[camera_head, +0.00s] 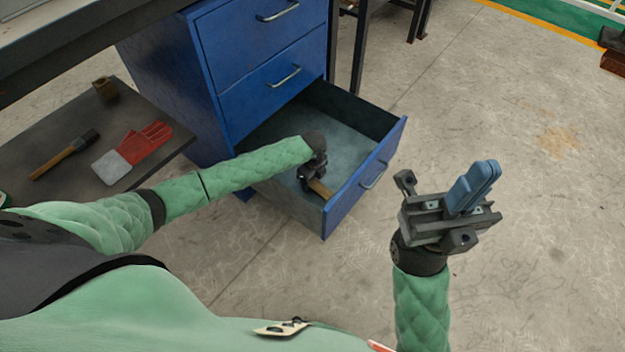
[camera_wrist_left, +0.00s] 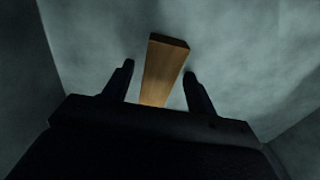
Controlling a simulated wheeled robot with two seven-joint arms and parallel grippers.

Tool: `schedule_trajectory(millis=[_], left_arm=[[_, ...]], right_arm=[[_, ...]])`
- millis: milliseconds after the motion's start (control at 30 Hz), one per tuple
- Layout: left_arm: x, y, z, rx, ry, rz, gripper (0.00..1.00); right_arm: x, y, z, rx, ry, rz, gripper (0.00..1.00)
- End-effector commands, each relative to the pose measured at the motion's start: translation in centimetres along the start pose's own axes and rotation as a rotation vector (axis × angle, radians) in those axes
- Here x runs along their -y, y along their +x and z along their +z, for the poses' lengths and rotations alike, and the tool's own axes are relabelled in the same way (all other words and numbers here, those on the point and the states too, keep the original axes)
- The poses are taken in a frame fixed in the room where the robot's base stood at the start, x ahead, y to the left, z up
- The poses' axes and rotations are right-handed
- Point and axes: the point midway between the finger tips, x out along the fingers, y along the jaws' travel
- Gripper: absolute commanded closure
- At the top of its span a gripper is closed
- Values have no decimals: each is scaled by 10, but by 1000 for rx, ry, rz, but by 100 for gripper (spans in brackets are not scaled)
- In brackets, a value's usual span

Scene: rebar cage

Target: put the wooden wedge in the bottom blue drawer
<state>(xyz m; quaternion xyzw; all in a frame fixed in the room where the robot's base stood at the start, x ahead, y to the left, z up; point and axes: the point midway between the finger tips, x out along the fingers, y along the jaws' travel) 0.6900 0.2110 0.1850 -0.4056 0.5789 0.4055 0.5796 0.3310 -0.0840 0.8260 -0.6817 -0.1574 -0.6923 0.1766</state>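The bottom blue drawer (camera_head: 338,209) is pulled out of the blue cabinet, its grey inside open from above. The wooden wedge (camera_head: 320,188) is inside it near the front wall, partly hidden by my left gripper (camera_head: 308,178). In the left wrist view, the wedge (camera_wrist_left: 164,68) lies between the two fingers of my left gripper (camera_wrist_left: 159,80), with a gap on each side. The gripper is open. My right gripper (camera_head: 472,185) is outside the drawer to the right. Its two blue finger pieces stand close together, with no wedge there.
Two upper drawers (camera_head: 262,38) are closed. A dark tray (camera_head: 60,202) at left bears a brush (camera_head: 66,155), a red and white glove (camera_head: 133,152) and a small brown block (camera_head: 105,88).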

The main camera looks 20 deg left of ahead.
Motion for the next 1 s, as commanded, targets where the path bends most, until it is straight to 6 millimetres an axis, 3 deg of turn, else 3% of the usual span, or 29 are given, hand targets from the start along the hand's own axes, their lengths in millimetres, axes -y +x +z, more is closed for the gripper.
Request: schedule_trajectory(millis=[267,700,1000], left_arm=[[0,-9,1,0,-1,-1,43],[1,-88,0,0,0,-2,43],[0,-119,0,0,1,0,43]], right_arm=[[0,3,1,0,0,-1,100],[-4,30,-3,-32,0,21,100],[-8,28,-6,-13,-37,18,100]])
